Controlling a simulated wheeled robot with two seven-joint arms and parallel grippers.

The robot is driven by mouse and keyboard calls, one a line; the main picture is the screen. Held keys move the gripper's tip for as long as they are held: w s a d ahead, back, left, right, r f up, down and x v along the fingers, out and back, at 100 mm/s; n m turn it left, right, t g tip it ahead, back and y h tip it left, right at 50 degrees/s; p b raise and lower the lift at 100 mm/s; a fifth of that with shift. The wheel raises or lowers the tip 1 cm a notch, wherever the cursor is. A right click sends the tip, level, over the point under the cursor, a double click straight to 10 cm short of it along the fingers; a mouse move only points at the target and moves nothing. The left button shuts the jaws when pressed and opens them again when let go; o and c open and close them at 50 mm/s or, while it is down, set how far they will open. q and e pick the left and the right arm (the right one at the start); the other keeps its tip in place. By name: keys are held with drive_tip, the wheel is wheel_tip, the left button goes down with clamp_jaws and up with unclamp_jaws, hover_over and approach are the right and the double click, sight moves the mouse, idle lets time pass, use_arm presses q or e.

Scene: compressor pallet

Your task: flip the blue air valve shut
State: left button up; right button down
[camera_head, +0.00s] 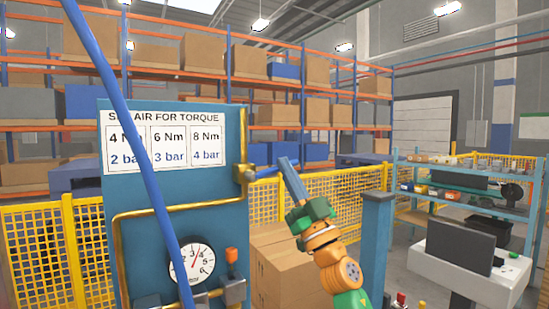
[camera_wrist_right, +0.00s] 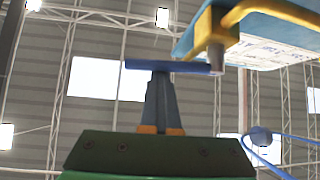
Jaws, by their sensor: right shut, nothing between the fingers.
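The blue air valve's lever (camera_head: 268,171) sticks out to the right from a grey valve body (camera_head: 246,173) at the right edge of the blue panel. In the right wrist view the blue lever (camera_wrist_right: 190,67) runs sideways from the metal valve body (camera_wrist_right: 212,45) on a yellow pipe. My right gripper (camera_head: 286,166) is shut and empty, its fingertips at the lever's outer part. In the wrist view its fingers (camera_wrist_right: 158,82) meet the lever's underside, or nearly so; contact is hard to confirm. My left gripper is not in view.
The blue panel (camera_head: 180,183) carries a torque sign, a pressure gauge (camera_head: 191,264), brass pipes and an orange knob (camera_head: 231,255). A blue hose (camera_head: 135,130) crosses diagonally before it. Cardboard boxes (camera_head: 290,270) and a blue post (camera_head: 376,240) stand behind my right arm.

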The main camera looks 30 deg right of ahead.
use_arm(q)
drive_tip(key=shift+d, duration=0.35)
use_arm(e)
drive_tip(key=shift+f+m, duration=0.3)
drive_tip(key=shift+f, duration=0.15)
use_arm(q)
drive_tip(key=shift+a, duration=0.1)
